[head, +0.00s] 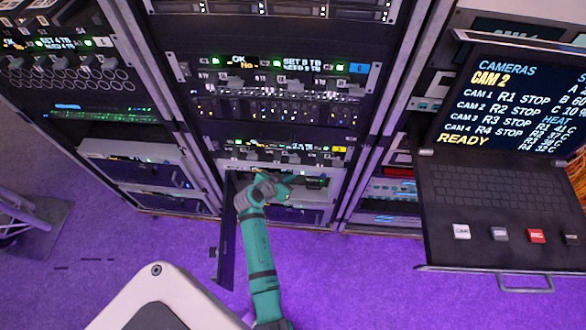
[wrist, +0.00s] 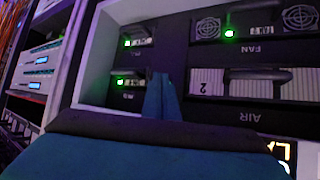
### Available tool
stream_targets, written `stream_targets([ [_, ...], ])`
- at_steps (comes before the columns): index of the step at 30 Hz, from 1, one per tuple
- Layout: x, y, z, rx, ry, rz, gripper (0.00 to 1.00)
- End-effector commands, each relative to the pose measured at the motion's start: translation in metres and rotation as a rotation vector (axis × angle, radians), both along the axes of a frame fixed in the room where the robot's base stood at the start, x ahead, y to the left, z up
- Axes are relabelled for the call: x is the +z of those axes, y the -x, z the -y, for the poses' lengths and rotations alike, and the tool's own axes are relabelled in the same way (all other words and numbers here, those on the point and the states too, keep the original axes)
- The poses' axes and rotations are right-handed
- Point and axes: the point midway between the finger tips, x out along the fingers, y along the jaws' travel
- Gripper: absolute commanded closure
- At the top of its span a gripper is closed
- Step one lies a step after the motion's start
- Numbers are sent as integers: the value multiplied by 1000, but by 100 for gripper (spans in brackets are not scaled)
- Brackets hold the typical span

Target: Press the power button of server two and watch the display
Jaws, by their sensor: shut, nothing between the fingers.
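In the head view my teal arm reaches into the lower bay of the middle rack, with my gripper (head: 282,188) at the front of the unit there. In the wrist view my gripper (wrist: 162,97) is shut and empty, its fingers in front of a dark panel. This panel carries modules marked FAN (wrist: 257,25) and AIR (wrist: 250,88), the latter with a "2" on it. Contact cannot be told. A small lit display (wrist: 278,153) is partly hidden by my gripper at lower right. Which unit is server two is not clear, and I cannot make out a power button.
A dark door (head: 228,235) hangs open left of my arm. A console (head: 520,110) at right shows CAM 2 and READY above a keyboard. More lit units (head: 275,75) sit above in the middle rack. Racks stand both sides; purple floor (head: 370,285) lies clear in front.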

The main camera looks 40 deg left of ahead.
Motion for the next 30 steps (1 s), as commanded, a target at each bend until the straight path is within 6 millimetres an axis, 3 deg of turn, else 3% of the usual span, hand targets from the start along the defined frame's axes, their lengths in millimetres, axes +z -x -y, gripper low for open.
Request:
stream_targets([
  [30,2,-11,-7,1,-4,2,100],
])
